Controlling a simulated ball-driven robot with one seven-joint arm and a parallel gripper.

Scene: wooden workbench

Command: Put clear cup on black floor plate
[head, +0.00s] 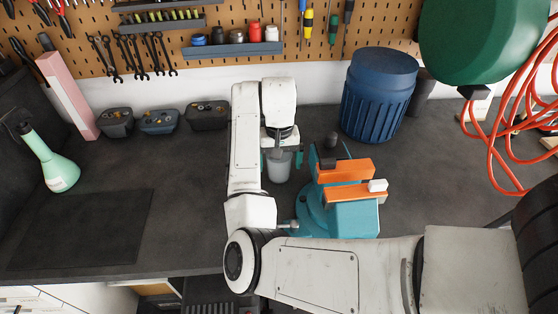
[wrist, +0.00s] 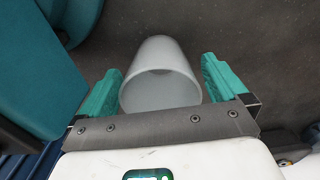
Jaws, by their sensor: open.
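The clear cup (head: 279,168) stands on the dark bench top, left of the teal vise, partly covered by my arm in the head view. In the wrist view the cup (wrist: 160,78) looks pale and translucent, with its round mouth facing the camera. My gripper (wrist: 162,82) is open, with one teal finger on each side of the cup. Small gaps show between the fingers and the cup. In the head view my gripper (head: 279,158) is over the cup. The black floor plate (head: 80,229) lies flat and bare at the front left of the bench.
The teal and orange vise (head: 345,200) stands close right of the cup. A blue bin (head: 378,95) is behind it. Several small dark boxes (head: 158,121) line the back. A green spray bottle (head: 50,162) stands at the left, behind the plate.

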